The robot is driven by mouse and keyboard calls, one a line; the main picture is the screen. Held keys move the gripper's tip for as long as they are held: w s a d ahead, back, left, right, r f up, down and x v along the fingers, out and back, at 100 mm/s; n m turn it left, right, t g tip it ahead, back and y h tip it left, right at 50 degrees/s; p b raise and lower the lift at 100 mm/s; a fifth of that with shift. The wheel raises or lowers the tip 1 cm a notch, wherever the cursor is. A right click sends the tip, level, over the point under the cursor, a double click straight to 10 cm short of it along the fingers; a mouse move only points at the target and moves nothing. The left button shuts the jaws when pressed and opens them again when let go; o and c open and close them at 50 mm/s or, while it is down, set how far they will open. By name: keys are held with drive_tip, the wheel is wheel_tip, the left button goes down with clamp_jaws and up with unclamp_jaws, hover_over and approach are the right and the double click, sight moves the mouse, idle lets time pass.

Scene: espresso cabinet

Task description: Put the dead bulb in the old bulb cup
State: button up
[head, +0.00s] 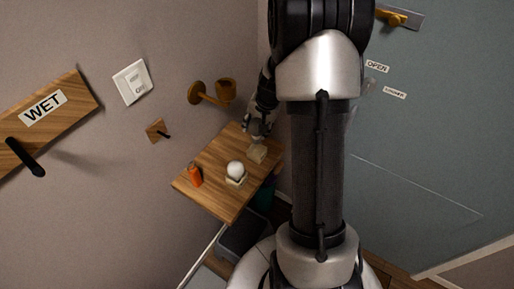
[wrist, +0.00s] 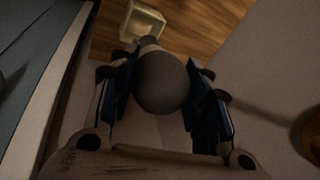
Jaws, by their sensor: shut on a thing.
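My gripper (head: 257,136) is over the far end of the small wooden table in the head view. In the wrist view its dark fingers are shut on a dark grey round bulb (wrist: 162,85), which looks like the dead bulb. The bulb's narrower neck points away, toward a cream square cup (wrist: 143,22). The cup stands on the wood, and it also shows in the head view (head: 257,154), just below my gripper. No label on it is readable. A white bulb (head: 235,168) sits in a second cream holder (head: 236,181) nearer the table's middle.
The wooden table (head: 208,182) is against the wall. An orange bottle-like object (head: 195,176) stands near its left edge. A brass wall lamp fitting (head: 226,90) is above, with a switch (head: 133,81) to its left. A blue-grey door (head: 430,140) is at right.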

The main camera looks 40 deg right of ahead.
sight(258, 141)
wheel_tip(258, 141, down, 8)
drive_tip(key=shift+b, duration=1.2)
drive_tip(key=shift+f, duration=0.1)
drive_tip(key=shift+f+b, duration=0.2)
drive_tip(key=shift+b, duration=0.1)
drive_tip(key=o, duration=1.2)
drive_tip(key=shift+r, duration=0.1)
drive_tip(key=shift+c, duration=0.2)
drive_tip(key=shift+r, duration=0.1)
